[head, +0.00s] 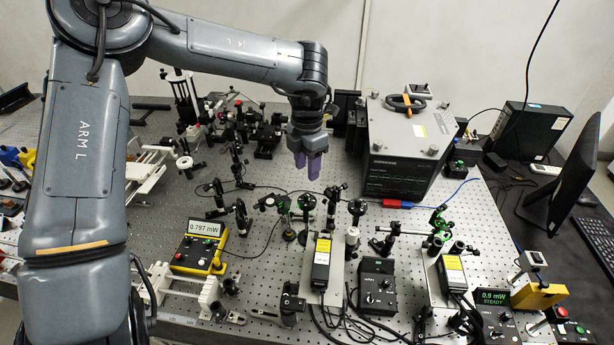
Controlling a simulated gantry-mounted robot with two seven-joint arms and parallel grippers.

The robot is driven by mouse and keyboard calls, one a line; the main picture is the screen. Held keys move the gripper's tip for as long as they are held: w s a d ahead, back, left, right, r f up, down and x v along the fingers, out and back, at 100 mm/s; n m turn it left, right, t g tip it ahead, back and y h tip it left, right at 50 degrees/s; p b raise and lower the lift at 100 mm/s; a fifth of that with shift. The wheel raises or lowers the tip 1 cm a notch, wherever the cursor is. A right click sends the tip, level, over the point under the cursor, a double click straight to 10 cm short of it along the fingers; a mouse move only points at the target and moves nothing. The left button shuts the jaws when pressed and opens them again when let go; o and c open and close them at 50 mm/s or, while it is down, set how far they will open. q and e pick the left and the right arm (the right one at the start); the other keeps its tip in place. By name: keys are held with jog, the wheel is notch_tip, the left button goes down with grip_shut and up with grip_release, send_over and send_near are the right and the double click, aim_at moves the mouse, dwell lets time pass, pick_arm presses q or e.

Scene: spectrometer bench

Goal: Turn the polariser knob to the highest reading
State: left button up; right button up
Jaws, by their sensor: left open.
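My left gripper (308,167) comes down from the arm at the top, with purple fingers pointing down. It is open with nothing seen between the fingers, above the middle of the optical table (165,220). Several round optic mounts stand below it, among them a dark mount (306,204) and another mount (357,209). I cannot tell which one carries the polariser knob. A yellow power meter (187,254) at the left reads 0.797 mW. A dark box with a green display (493,297) at the lower right reads 0.9 mW, STEADY. My right gripper is out of view.
A large grey instrument box (404,147) stands right of the gripper. Two yellow-labelled modules (321,261) (453,273) and a black control box (376,292) stand in front. A monitor (573,170) is at the right. Cables cross the front. Bare table shows left of the mounts.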

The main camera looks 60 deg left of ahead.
pick_arm(q)
jog(key=shift+r, duration=0.95)
